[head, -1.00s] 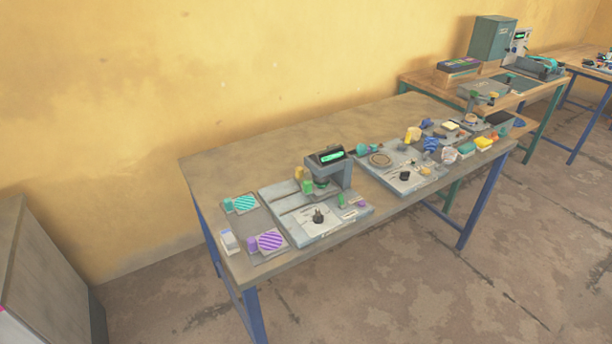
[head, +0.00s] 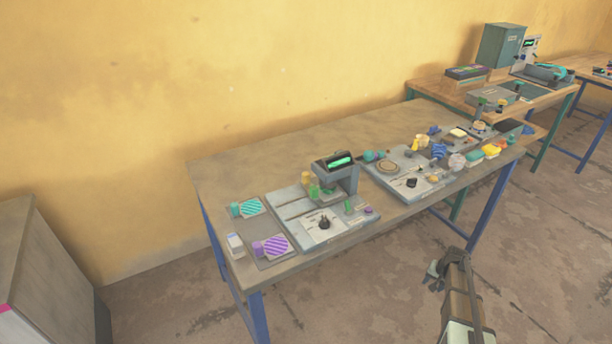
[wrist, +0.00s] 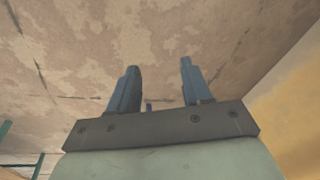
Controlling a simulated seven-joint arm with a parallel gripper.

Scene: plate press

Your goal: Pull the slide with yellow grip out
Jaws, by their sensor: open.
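A grey plate press (head: 344,176) with a lit green display stands on the near table. A small yellow part (head: 306,178) sits at its left side, beside a green part (head: 313,191); the yellow one may be the slide's grip, but it is too small to be sure. The slide itself cannot be made out. My gripper (head: 436,271) is at the lower right, in front of the table and away from the press. In the wrist view, my gripper (wrist: 157,84) has its two blue-grey fingers apart and nothing between them, facing the floor.
Cyan-striped (head: 249,207) and purple-striped (head: 276,246) plates lie left of the press. A second board (head: 397,184) with several small parts is to its right. The table's back strip (head: 280,163) is clear. A grey cabinet (head: 40,255) stands at the far left.

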